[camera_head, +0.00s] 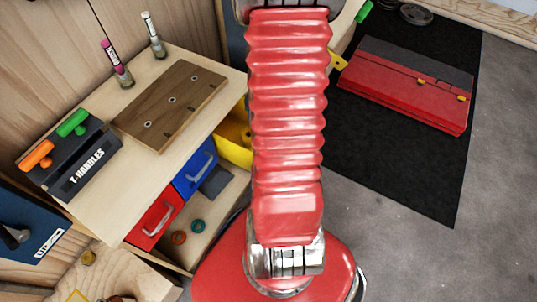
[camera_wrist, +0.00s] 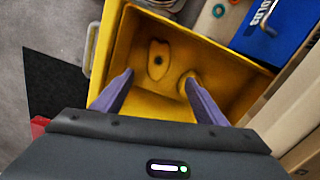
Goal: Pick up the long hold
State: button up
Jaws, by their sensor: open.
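A long yellow climbing hold (camera_wrist: 158,51) with a dark bolt hole lies on the floor of an open yellow drawer (camera_wrist: 124,40) in the wrist view. A second yellow hold (camera_wrist: 184,83) lies to its right, partly hidden by my right finger; its full shape cannot be told. My gripper (camera_wrist: 160,77) is open and empty, its two purple fingers over the drawer on either side of the long hold's lower end. In the head view the yellow drawer (camera_head: 234,149) is partly hidden behind my red arm, and the gripper is out of sight.
A blue drawer (camera_head: 195,172) and a red drawer (camera_head: 155,219) sit beside the yellow one. A wooden board (camera_head: 170,100), a T-handle rack (camera_head: 90,165) and two markers stand on the bench. A red case (camera_head: 400,92) lies on a black mat at right.

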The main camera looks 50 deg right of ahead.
jog(key=shift+f, duration=0.1)
notch_tip(320, 180, down, 8)
jog(key=shift+f, duration=0.2)
dwell(0.7)
jog(key=shift+f, duration=0.1)
jog(key=shift+s+d+f, duration=0.1)
jog(key=shift+f, duration=2.4)
jog(key=c, duration=1.3)
jog(key=shift+r, duration=0.1)
